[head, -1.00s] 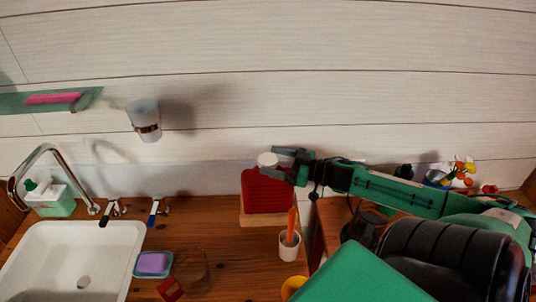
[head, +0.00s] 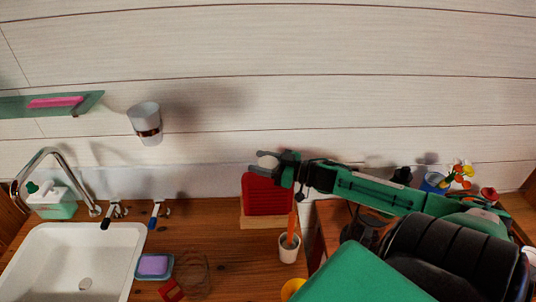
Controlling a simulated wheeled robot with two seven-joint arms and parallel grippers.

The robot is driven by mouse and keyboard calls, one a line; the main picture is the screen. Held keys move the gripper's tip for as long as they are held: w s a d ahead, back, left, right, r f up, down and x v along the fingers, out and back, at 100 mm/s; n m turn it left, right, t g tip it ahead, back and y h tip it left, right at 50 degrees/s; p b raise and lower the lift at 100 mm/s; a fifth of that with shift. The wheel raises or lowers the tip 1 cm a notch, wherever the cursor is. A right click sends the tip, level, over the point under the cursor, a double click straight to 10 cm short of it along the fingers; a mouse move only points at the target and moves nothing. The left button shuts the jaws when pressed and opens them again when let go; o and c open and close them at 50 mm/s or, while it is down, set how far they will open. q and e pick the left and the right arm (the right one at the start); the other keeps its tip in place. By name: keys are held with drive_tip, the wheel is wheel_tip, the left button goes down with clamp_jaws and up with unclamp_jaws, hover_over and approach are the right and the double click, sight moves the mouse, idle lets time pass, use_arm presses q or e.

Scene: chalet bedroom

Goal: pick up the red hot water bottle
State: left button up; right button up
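The red hot water bottle (head: 267,196) stands upright in a wooden holder (head: 262,222) on the counter, against the wall. Its pale cap (head: 267,161) is at the top. My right gripper (head: 268,163) reaches in from the right at cap height. Its fingers are apart, one on the far side and one on the near side of the cap. I cannot see clear contact between fingers and cap. My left gripper is out of view.
A white cup with an orange toothbrush (head: 289,247) stands close in front of the bottle, to the right. A yellow item (head: 292,289) is nearer. Left are a soap dish (head: 154,266), a red item (head: 171,290) and the sink (head: 70,262). A glass holder (head: 146,122) hangs on the wall.

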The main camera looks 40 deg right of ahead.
clamp_jaws()
drive_tip(key=shift+r, duration=0.1)
